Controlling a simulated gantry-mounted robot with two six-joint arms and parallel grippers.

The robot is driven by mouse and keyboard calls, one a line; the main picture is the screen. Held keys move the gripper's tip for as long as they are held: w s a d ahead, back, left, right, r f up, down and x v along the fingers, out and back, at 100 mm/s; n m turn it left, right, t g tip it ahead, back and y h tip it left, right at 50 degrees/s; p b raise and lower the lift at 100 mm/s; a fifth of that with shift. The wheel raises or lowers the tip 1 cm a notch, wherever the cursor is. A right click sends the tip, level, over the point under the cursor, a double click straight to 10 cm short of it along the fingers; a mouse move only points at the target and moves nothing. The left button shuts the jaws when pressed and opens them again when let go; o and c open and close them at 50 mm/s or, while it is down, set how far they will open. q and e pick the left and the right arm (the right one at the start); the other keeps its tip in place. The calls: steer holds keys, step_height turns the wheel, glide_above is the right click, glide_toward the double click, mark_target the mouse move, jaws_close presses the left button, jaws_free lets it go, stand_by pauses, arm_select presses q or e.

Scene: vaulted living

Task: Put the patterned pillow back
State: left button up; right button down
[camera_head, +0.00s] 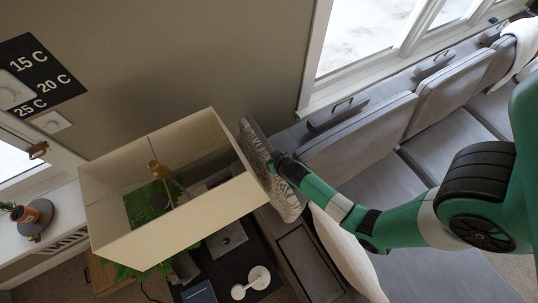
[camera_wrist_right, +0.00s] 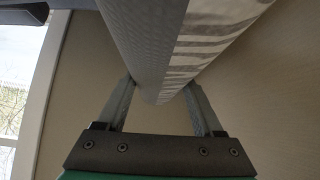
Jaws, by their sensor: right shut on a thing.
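The patterned pillow (camera_head: 288,202), grey and white, is held on edge at the sofa's left end, right beside the lampshade. My right gripper (camera_head: 279,163) reaches it from the right and is shut on it. In the right wrist view the pillow (camera_wrist_right: 165,45) runs between the two fingers of the gripper (camera_wrist_right: 160,88), with a plain grey side and a striped side showing. Part of the pillow is hidden behind the lampshade and my gripper. My left gripper is not in view.
A large cream lampshade (camera_head: 165,235) stands close to the pillow's left. The grey sofa (camera_head: 355,140) runs along the window wall to the right. A pale cushion (camera_head: 345,255) lies at its near end. A dark side table (camera_head: 225,270) holds small items.

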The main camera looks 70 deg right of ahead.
step_height(320, 180, down, 3)
steer(key=shift+r+b, duration=0.1)
steer(key=shift+b, duration=0.35)
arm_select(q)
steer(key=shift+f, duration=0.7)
arm_select(e)
steer(key=shift+c, duration=0.2)
jaws_free()
steer(key=shift+s+a+r+p, duration=0.1)
steer(key=shift+s+r+p, duration=0.05)
steer(key=shift+r+p, duration=0.15)
steer(key=p+v, duration=0.3)
steer(key=v, duration=0.7)
steer(key=shift+s+a+r+p, duration=0.1)
steer(key=shift+s+p, duration=0.05)
steer(key=shift+p, duration=0.2)
steer(key=shift+s+a+r, duration=0.2)
steer(key=shift+s+r, duration=0.1)
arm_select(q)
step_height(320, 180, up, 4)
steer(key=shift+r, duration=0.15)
